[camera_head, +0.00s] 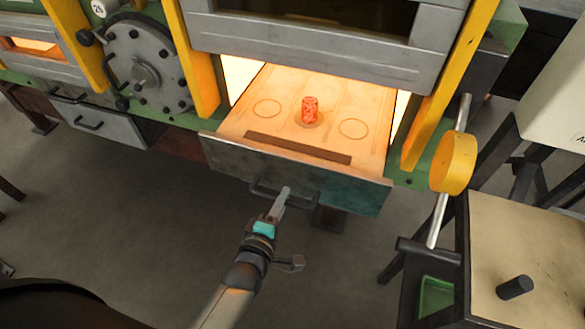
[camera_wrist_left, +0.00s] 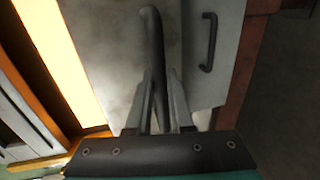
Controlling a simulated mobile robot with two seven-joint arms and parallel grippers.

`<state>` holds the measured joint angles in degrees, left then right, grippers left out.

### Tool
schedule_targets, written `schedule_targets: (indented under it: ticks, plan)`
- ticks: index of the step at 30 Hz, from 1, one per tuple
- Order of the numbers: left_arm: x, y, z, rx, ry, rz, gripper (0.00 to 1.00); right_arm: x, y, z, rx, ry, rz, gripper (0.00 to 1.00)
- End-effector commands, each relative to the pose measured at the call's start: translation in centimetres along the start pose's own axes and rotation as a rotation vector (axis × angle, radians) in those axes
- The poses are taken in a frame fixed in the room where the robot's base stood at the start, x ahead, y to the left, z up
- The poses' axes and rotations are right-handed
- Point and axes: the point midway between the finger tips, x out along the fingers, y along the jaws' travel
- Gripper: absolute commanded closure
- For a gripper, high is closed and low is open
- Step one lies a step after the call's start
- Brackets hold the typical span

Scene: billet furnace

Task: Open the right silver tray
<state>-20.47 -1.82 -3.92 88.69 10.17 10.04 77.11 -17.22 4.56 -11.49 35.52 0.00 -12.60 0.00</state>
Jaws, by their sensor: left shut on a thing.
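The right silver tray (camera_head: 225,150) is pulled out of the furnace, and its glowing orange top shows with round and long marks. A red-hot billet (camera_head: 309,109) stands on it. My left gripper (camera_head: 281,203) is at the dark handle (camera_head: 258,188) on the tray's front panel. In the left wrist view the gripper's fingers (camera_wrist_left: 158,85) are shut around the dark handle bar (camera_wrist_left: 154,40). Part of the handle is hidden by the fingers. My right gripper is not in view.
A closed silver drawer (camera_head: 100,127) with its own handle is to the left, below a round bolted hatch (camera_head: 146,70). A yellow wheel (camera_head: 453,163) on a rod and a table (camera_head: 530,235) stand at the right. The floor (camera_head: 120,220) in front is clear.

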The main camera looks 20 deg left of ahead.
Motion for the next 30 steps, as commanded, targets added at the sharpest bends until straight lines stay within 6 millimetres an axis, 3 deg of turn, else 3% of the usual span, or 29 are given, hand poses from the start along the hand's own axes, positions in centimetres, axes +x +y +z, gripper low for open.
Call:
schedule_targets:
  ticks: [1,6,15,21,30]
  plan:
    - [-1.7,-0.2,0.0,0.003,-0.002,-0.008,1.00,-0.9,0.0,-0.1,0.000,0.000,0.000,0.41]
    - [-5.8,-1.1,0.0,0.002,-0.001,-0.007,1.00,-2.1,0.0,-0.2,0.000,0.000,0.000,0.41]
    - [-10.9,-2.3,0.0,0.002,-0.002,-0.003,1.00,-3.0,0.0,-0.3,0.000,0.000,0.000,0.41]
    - [-12.4,-2.6,-0.1,0.002,-0.001,0.000,1.00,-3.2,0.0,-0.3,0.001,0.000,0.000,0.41]
    - [-12.7,-2.7,0.0,0.002,-0.001,0.001,1.00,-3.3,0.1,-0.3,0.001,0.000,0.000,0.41]
